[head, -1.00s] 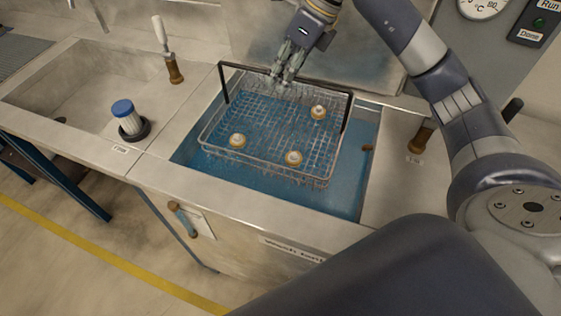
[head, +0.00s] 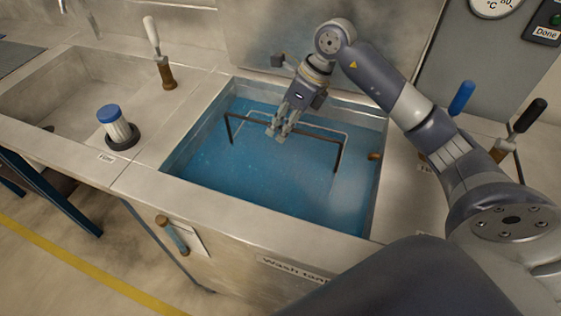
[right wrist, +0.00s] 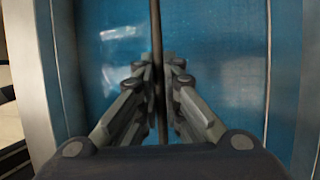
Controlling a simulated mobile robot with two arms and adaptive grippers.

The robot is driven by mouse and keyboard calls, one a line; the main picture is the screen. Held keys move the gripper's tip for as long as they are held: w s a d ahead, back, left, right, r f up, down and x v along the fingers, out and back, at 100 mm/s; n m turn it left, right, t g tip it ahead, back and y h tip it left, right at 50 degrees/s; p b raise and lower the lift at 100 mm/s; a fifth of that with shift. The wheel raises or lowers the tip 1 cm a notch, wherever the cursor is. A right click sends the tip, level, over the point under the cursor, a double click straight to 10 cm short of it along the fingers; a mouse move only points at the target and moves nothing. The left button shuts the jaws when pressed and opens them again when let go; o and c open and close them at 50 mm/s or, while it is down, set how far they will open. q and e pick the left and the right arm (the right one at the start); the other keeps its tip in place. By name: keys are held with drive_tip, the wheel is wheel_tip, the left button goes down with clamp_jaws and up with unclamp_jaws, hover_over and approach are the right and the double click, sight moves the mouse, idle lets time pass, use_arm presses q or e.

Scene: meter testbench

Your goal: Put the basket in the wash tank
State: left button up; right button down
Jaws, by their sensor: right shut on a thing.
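The wash tank (head: 205,170) is full of blue liquid and sits in the steel bench. The basket is mostly under the liquid inside the tank, its mesh body hidden. Its dark handle (head: 318,134) stands above the surface, and a bit of its wire rim shows near it. My right gripper (head: 278,132) is shut on the handle's crossbar, low over the tank. In the right wrist view the handle (right wrist: 156,50) runs as a dark bar between the two fingers (right wrist: 160,95). My left gripper is not in view.
An empty sink (head: 70,105) lies to the left. A blue-capped filter (head: 115,125) and a white-handled lever (head: 158,55) stand between sink and tank. Blue (head: 462,97) and black (head: 530,115) levers stand at the right. A control panel is at the upper right.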

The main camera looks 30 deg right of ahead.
drive_tip(key=shift+f, duration=3.4)
drive_tip(key=c, duration=1.8)
unclamp_jaws()
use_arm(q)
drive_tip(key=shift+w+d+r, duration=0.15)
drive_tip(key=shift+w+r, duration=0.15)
use_arm(e)
drive_tip(key=shift+o, duration=0.2)
use_arm(q)
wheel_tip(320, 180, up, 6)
drive_tip(key=p, duration=0.6)
use_arm(e)
drive_tip(key=v, duration=1.2)
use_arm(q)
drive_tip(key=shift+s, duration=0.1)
